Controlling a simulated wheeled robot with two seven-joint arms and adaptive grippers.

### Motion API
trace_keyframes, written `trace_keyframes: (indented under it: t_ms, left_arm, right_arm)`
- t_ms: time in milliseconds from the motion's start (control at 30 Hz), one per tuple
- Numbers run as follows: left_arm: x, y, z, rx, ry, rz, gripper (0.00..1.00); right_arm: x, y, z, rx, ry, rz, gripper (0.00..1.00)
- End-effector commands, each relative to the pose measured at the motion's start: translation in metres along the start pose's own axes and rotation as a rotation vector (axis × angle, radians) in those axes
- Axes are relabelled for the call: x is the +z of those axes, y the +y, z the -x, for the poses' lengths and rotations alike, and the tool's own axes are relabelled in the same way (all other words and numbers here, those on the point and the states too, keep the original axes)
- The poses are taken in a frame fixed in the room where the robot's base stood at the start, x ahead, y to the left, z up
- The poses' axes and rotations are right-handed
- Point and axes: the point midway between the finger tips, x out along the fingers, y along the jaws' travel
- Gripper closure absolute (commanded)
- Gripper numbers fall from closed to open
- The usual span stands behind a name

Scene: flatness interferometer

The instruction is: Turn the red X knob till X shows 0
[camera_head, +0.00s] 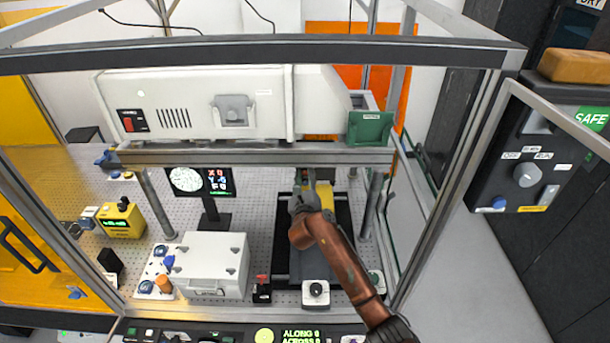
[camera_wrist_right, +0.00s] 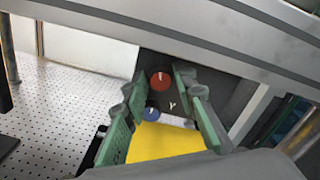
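The red knob (camera_wrist_right: 161,79), with a pale pointer line, sits on a dark panel in the right wrist view. A blue knob (camera_wrist_right: 151,113) is below it, near a letter Y. My right gripper (camera_wrist_right: 163,92) is open, its green-padded fingers on either side of the knobs' area. The red knob shows between the fingertips; I cannot tell whether they touch it. In the head view my right gripper (camera_head: 308,198) reaches in under the white housing, and the knobs are hidden. The small display (camera_head: 218,181) shows X, Y and F rows; X seems to read 0, but it is tiny.
A metal crossbeam (camera_head: 260,157) runs just above my right gripper. Frame posts stand on both sides, including a right one (camera_head: 371,205). A yellow surface (camera_wrist_right: 165,142) lies below the knobs. A white box (camera_head: 212,262) stands left of the arm. The perforated table (camera_head: 255,195) has some clear room.

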Motion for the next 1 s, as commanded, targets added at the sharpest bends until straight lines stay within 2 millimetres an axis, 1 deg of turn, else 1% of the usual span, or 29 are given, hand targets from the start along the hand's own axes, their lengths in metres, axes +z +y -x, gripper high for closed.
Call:
trace_keyframes:
  t_ms: [33, 133, 400, 533, 667, 1000]
  left_arm:
    - [0.000, 0.000, 0.000, 0.000, -0.001, 0.000, 0.60]
    - [0.000, 0.000, 0.000, 0.000, -0.001, 0.000, 0.60]
    - [0.003, -0.002, 0.000, -0.002, -0.004, 0.001, 0.60]
    - [0.003, -0.001, 0.000, -0.001, -0.003, 0.001, 0.60]
    - [0.002, -0.001, 0.000, -0.001, -0.002, 0.000, 0.60]
    - [0.000, 0.000, 0.000, 0.000, 0.000, 0.000, 0.60]
  right_arm:
    - [0.000, 0.000, 0.000, 0.000, 0.000, 0.000, 0.69]
    - [0.000, 0.000, 0.000, 0.000, 0.000, 0.000, 0.63]
    - [0.001, -0.001, 0.001, -0.001, 0.000, -0.001, 0.63]
    - [-0.001, 0.000, 0.008, 0.000, 0.001, -0.002, 0.63]
    - [-0.001, 0.000, 0.025, 0.000, 0.000, -0.004, 0.63]
    - [0.000, 0.000, 0.093, 0.000, -0.001, -0.002, 0.63]
